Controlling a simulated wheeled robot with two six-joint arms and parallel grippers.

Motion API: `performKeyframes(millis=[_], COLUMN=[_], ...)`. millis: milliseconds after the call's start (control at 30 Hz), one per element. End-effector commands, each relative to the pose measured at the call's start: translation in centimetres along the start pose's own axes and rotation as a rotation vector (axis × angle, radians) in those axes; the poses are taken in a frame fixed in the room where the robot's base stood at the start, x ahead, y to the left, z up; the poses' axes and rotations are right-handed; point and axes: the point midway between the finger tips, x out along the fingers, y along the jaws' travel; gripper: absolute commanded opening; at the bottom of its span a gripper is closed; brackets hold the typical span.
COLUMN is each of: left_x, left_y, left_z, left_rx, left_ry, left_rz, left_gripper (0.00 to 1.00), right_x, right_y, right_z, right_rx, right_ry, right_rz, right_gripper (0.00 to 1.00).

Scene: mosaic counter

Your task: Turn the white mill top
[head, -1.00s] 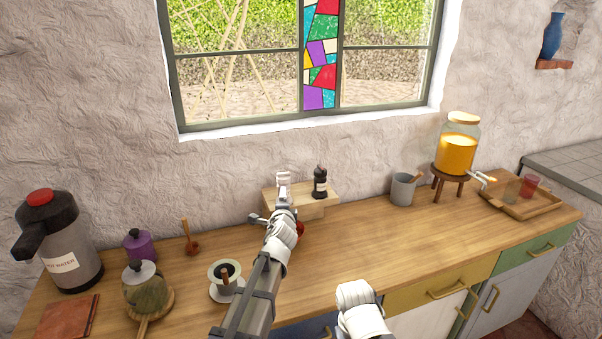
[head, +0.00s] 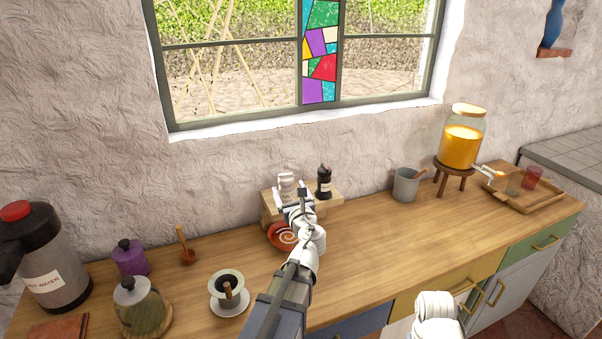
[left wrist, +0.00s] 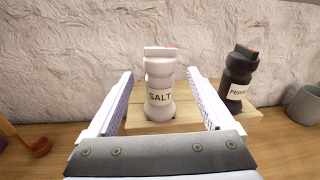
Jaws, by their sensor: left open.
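The white mill (head: 287,183) stands upright on a small wooden riser (head: 267,214) against the back wall. In the left wrist view the white mill (left wrist: 160,90) carries a SALT label and has a flat white top with a small red mark. My left gripper (head: 293,197) is open in front of it; in the left wrist view its two fingers (left wrist: 163,100) show either side of the mill, apart from it. A black mill (head: 324,183), labelled PEPPER in the left wrist view, stands just right on the riser. My right gripper is out of view; a white part of my right arm shows at the bottom.
A red bowl (head: 281,235) sits below the riser, partly behind my left arm. A grey cup (head: 405,185) and a juice dispenser (head: 460,148) stand right. A dripper (head: 229,292), a glass jar (head: 141,307) and a hot water flask (head: 47,262) stand left. The middle-right counter is clear.

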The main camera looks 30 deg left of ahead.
Motion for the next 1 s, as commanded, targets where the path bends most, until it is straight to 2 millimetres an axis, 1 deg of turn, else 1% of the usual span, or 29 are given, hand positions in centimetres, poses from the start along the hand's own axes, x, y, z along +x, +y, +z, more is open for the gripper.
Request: performKeyframes(millis=[33,167,333,467,667,900,1000], left_x=[0.1,0.3,0.5,1.2,3.7,7.3,8.1], left_y=[0.4,0.7,0.7,0.6,0.5,0.5,0.6], left_z=[0.3,0.7,0.7,0.7,0.8,0.9,0.9], left_rx=[0.037,0.100,0.107,0.105,0.103,0.102,0.102], left_ry=[-0.011,-0.029,-0.030,-0.030,-0.029,-0.029,-0.029], left_rz=[0.001,-0.002,-0.003,-0.002,-0.002,-0.002,-0.002], left_gripper=[0.86,0.86,0.86,0.86,0.86,0.86,0.86], right_x=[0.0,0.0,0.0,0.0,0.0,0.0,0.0], right_y=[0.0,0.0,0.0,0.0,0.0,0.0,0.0], right_z=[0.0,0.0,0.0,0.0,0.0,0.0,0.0], right_rx=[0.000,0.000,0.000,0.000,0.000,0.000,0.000], right_ry=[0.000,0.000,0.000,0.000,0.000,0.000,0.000], right_rz=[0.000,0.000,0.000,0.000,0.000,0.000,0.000], right_gripper=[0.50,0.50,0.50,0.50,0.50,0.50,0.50])
